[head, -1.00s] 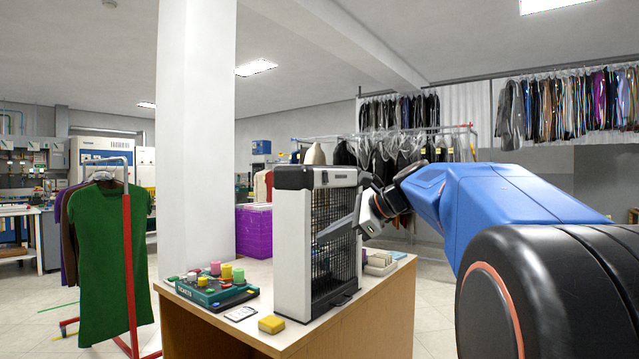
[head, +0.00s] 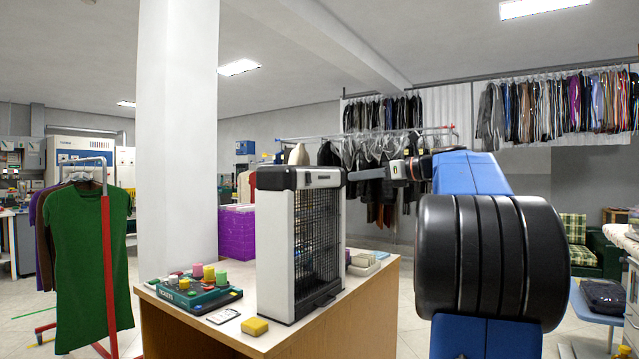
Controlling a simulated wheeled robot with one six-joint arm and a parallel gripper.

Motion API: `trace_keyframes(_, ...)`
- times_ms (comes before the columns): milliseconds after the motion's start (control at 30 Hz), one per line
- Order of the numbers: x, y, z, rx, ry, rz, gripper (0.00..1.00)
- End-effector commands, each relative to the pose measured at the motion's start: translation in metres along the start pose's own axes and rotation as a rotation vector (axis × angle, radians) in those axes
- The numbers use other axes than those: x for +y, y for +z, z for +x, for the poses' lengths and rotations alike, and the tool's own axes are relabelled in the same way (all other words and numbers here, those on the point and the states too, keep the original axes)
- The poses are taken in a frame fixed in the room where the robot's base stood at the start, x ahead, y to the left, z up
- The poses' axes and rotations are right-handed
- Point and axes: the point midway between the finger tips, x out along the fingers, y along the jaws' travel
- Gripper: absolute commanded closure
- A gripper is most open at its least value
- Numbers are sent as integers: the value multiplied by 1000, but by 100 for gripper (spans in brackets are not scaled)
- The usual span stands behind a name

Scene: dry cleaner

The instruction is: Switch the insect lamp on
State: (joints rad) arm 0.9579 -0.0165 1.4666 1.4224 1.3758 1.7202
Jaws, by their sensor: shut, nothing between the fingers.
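The insect lamp (head: 276,250) stands upright on the wooden counter. It has white side panels, a black top cap and a dark wire grille on its front. No glow shows behind the grille, and I cannot make out a switch. My gripper (head: 352,176) is shut and empty, held level at the height of the lamp's top cap. Its tip is at the cap's right end in the picture; I cannot tell whether it touches.
The counter (head: 372,315) also bears a green ticket box (head: 190,291) with coloured spools, a yellow block (head: 255,326), a card (head: 223,315) and pale blocks (head: 362,260) behind the lamp. A white pillar (head: 178,140) and a green garment (head: 80,265) stand left.

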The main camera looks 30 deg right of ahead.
Motion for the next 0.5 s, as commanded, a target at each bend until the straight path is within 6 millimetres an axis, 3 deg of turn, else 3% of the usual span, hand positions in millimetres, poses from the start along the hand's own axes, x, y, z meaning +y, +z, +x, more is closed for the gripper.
trace_keyframes(233,0,0,10,1,2,-1,100)
trace_keyframes(500,1,-1,52,2,4,-1,100)
